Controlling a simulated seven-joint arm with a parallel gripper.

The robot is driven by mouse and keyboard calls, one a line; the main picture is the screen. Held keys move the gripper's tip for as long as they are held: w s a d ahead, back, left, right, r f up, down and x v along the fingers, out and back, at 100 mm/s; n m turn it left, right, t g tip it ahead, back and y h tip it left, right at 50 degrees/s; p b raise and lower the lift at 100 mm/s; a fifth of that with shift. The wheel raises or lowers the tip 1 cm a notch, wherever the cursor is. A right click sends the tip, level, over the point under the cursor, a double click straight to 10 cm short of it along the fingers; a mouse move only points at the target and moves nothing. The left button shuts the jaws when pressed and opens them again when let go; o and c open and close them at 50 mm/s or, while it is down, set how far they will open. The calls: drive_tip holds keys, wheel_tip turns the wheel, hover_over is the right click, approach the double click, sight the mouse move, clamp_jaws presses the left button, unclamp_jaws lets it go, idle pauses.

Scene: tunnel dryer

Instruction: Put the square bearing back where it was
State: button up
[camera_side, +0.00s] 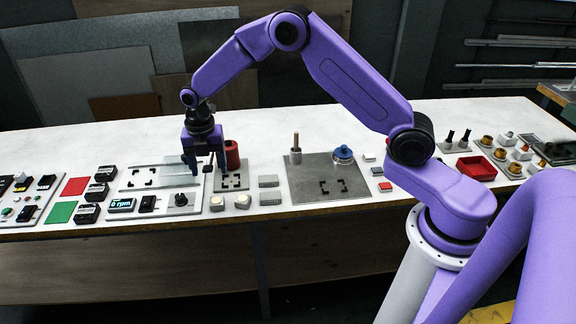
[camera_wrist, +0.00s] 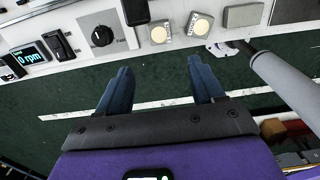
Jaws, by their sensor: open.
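My gripper (camera_side: 205,165) hangs over the left part of the bench, fingers pointing down. In the wrist view its two fingers (camera_wrist: 160,75) are spread with nothing between them. Two small square pieces with pale round centres stand near the bench's front edge, a left one (camera_side: 216,203) and a right one (camera_side: 242,201). They also show in the wrist view, left (camera_wrist: 160,32) and right (camera_wrist: 200,25), beyond the fingertips. I cannot tell whether either is the square bearing. Empty corner marks show on a light plate (camera_side: 130,184), a small grey plate (camera_side: 235,184) and a larger grey plate (camera_side: 310,190).
A red cylinder (camera_side: 232,155) stands close right of my gripper. An upright post (camera_side: 296,150) and a blue-topped piece (camera_side: 343,153) stand on the larger plate. The bench's back strip is clear.

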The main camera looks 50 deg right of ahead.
drive_tip(key=s+a+r+m, duration=0.1)
drive_tip(key=s+r+m, duration=0.3)
drive_tip(key=s, duration=0.5)
drive_tip(key=s+a+r+m, duration=0.2)
drive_tip(key=s+r, duration=0.4)
drive_tip(key=s, duration=0.2)
drive_tip(key=s+d+r+m, duration=0.1)
drive_tip(key=s+d+m, duration=0.3)
drive_tip(key=s, duration=0.7)
drive_tip(key=s+d+r+m, duration=0.1)
drive_tip(key=s+d+m, duration=0.3)
drive_tip(key=s, duration=0.7)
drive_tip(key=shift+s+d+r, duration=0.2)
drive_tip(key=shift+d+r, duration=0.2)
drive_tip(key=shift+d, duration=0.5)
